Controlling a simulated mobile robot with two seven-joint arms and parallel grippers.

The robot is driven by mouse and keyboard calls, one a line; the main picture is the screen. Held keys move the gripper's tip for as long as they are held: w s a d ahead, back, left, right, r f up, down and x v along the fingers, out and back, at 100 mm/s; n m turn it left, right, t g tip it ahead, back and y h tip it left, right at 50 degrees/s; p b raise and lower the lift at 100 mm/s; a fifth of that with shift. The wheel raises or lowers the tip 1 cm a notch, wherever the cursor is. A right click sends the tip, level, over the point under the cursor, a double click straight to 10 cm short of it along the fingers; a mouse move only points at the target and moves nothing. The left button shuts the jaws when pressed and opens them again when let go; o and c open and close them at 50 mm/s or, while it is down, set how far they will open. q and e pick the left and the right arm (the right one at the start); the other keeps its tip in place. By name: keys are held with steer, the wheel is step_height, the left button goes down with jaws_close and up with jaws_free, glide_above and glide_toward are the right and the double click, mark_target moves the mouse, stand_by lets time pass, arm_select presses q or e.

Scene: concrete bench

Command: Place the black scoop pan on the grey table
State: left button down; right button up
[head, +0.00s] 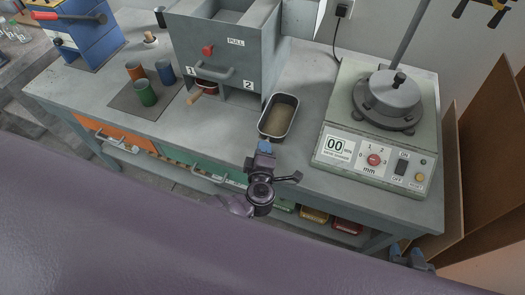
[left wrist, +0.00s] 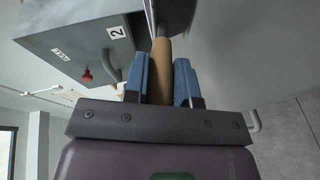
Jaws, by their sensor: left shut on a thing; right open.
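The black scoop pan (head: 292,117) has a light rim and brown grainy material inside. In the head view it is at the front of the grey table (head: 225,130), right of the grey box. My left gripper (head: 264,148) is at its near end. In the left wrist view, the left gripper (left wrist: 160,85) is shut on the pan's wooden handle (left wrist: 160,65), with the pan's dark underside (left wrist: 174,14) beyond. I cannot tell whether the pan touches the table. My right gripper (head: 408,257) is open and empty at the lower right, below the table's front edge.
The grey box (head: 222,45) has a red knob and outlets 1 and 2. Another wooden-handled scoop (head: 203,90) is under outlet 1. A sieve shaker (head: 375,150) stands to the right. Coloured cups (head: 147,92) stand on a dark mat at left.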

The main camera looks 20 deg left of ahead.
stand_by(0.3)
arm_select(q)
steer(key=c, duration=0.9)
jaws_free()
steer(key=shift+f, duration=0.1)
steer(key=shift+s+r, duration=0.1)
steer(key=shift+r, duration=0.1)
steer(key=v, duration=1.2)
